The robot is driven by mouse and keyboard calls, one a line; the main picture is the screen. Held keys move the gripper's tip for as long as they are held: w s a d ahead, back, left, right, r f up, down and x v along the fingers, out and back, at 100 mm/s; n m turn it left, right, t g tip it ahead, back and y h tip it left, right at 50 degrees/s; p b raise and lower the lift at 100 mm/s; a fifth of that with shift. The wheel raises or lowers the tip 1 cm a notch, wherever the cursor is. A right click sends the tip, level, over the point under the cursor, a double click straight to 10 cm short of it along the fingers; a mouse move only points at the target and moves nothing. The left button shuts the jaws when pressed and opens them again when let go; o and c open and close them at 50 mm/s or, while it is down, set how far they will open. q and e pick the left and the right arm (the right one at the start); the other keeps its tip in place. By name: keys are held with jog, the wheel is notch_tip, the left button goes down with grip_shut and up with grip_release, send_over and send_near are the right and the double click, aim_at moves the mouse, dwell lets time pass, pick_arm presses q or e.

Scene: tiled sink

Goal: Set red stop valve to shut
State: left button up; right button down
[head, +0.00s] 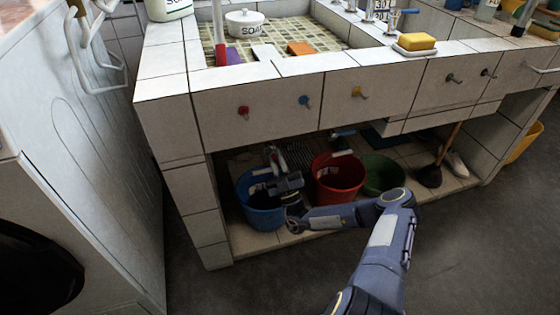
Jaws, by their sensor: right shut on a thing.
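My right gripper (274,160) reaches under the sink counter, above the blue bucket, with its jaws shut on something. From its place under the counter that thing seems to be the red stop valve. My gripper and the shade hide it, so its handle angle cannot be told. Another fitting with a blue part (345,132) hangs under the counter to the right, apart from my gripper. My left gripper is not in view.
A blue bucket (247,211), a red bucket (349,187) and a green basin (384,170) stand on the low shelf, close around my right arm. The counter front (270,137) overhangs with coloured hooks. A plunger (430,176) stands farther right. The floor in front is clear.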

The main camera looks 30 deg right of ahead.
jog(key=shift+w+a+f+m+g+h+b, duration=0.1)
jog(key=shift+a+m+g+h+b, duration=0.25)
jog(key=shift+m+h, duration=1.4)
jog(key=shift+w+a+f+m+g+h+b, duration=0.1)
jog(key=shift+a+m+g+h+b, duration=0.3)
jog(key=shift+m+h, duration=1.35)
jog(key=shift+w+a+f+m+g+h+b, duration=0.1)
jog(key=shift+a+m+g+h+b, duration=0.25)
jog(key=shift+m+h, duration=1.4)
jog(key=shift+m+g, duration=0.3)
jog(key=shift+m, duration=0.25)
jog(key=c, duration=1.5)
grip_release()
jog(key=shift+o, duration=0.2)
jog(key=shift+r, duration=0.1)
jog(key=shift+s, duration=0.1)
jog(key=p+v, duration=0.1)
jog(key=v, duration=0.6)
jog(key=shift+s+f, duration=0.15)
jog(key=shift+f, duration=0.2)
